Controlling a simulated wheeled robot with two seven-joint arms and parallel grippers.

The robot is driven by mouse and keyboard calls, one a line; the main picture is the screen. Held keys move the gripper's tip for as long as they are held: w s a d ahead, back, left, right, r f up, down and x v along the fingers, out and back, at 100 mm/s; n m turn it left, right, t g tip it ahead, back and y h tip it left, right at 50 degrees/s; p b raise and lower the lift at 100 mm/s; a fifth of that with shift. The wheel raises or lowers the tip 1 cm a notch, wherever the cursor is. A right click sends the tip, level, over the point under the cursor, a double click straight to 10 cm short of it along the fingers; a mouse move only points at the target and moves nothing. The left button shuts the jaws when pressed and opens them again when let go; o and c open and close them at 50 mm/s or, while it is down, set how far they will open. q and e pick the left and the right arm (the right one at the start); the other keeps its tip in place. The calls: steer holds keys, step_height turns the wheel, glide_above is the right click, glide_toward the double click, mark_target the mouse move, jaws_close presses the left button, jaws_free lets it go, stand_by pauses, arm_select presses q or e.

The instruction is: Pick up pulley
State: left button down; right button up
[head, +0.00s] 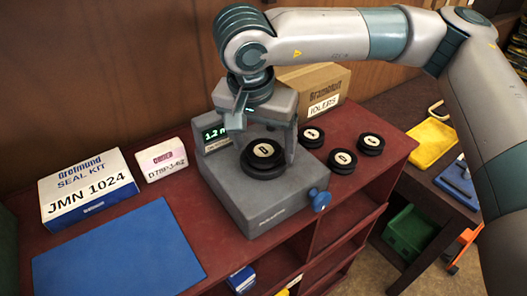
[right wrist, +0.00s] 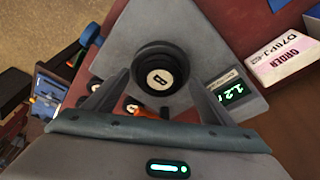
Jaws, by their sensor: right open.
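A black pulley with a round white label (head: 263,150) lies flat on the grey machine; the label looks like a B in the right wrist view (right wrist: 160,78). Three more black pulleys with lettered labels, one at the back (head: 311,135), one at the right (head: 371,144) and one in front marked D (head: 342,160), lie on the red bench beside the machine. My right gripper (head: 243,114) is above the machine, close over its pulley. In the right wrist view its two fingers (right wrist: 160,72) are apart, with the pulley beyond and between them and nothing held. My left gripper does not show.
The grey machine (head: 254,209) has a small display reading about 1.2 and a blue knob (head: 320,200). A seal kit box (head: 88,188), a small white-and-pink box (head: 162,160) and a blue mat (head: 120,255) are to the left. An idlers carton (head: 320,88) stands behind.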

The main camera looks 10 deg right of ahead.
mark_target(265, 151)
steer(key=c, duration=1.4)
steer(key=shift+o, duration=0.2)
steer(key=shift+w+r+b, duration=0.1)
steer(key=shift+r+b, duration=0.7)
steer(key=shift+r, duration=0.05)
steer(key=shift+d+r+b, duration=0.25)
steer(key=shift+r+b, duration=0.6)
steer(key=shift+r, duration=0.3)
steer(key=s+d+r+b, duration=0.4)
steer(key=d+r, duration=0.3)
steer(key=d, duration=0.3)
steer(key=shift+s+d, duration=0.2)
steer(key=shift+s, duration=0.05)
